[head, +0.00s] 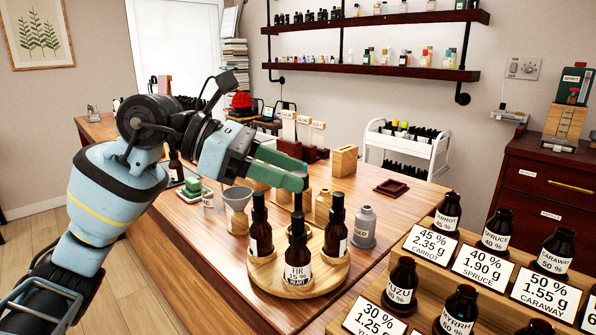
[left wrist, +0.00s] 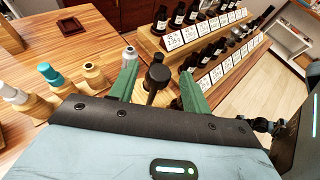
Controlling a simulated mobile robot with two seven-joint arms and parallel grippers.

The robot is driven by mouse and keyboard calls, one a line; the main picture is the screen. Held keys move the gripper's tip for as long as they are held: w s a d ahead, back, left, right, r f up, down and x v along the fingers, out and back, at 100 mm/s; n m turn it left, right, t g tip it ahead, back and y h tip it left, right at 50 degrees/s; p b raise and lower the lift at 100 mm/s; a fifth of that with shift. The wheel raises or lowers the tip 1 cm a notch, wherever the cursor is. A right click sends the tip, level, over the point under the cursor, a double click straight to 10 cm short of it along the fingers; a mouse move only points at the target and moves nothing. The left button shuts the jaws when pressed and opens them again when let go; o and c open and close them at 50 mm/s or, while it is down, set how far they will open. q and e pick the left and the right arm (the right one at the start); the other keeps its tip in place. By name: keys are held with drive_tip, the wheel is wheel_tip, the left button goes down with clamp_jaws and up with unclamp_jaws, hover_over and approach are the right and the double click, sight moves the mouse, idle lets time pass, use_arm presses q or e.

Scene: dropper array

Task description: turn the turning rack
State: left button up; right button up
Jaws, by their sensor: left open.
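The turning rack (head: 327,272) is a round wooden disc on the table. My left gripper (head: 300,174) is open, with green fingers, just above the bottle tops. In the left wrist view a black dropper top (left wrist: 156,76) shows between its fingers, and I cannot tell whether they touch it. The rack's disc is mostly hidden there by my gripper and the bottle. My right gripper is not in view.
A stepped wooden stand (head: 427,283) with labelled bottles is close on the right. The table is clear around the small dark tray (head: 391,188).

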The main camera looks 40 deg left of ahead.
use_arm(q)
drive_tip(key=shift+x, duration=1.2)
clamp_jaws()
